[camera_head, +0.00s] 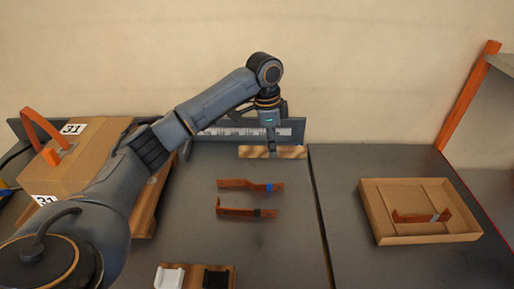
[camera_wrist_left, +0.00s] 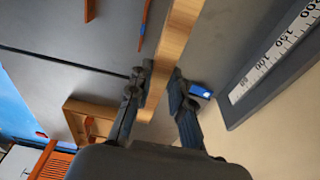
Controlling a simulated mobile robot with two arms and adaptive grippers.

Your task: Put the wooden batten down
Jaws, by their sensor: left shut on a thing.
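The wooden batten (camera_head: 292,152) is a short light-brown bar lying crosswise in front of the ruler at the back of the dark table. My left gripper (camera_head: 271,150) comes down on it from above and is shut around its middle. In the left wrist view the batten (camera_wrist_left: 178,35) runs between the two fingers of the gripper (camera_wrist_left: 160,86). I cannot tell whether the batten touches the table top. My right gripper is not in view.
A ruler (camera_head: 235,131) on a dark rail stands behind the batten. Two bent copper bars (camera_head: 242,184) (camera_head: 240,211) lie in front. A shallow tray (camera_head: 382,233) with another bar sits right. A box (camera_head: 90,150) stands left. The table between the bars and tray is clear.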

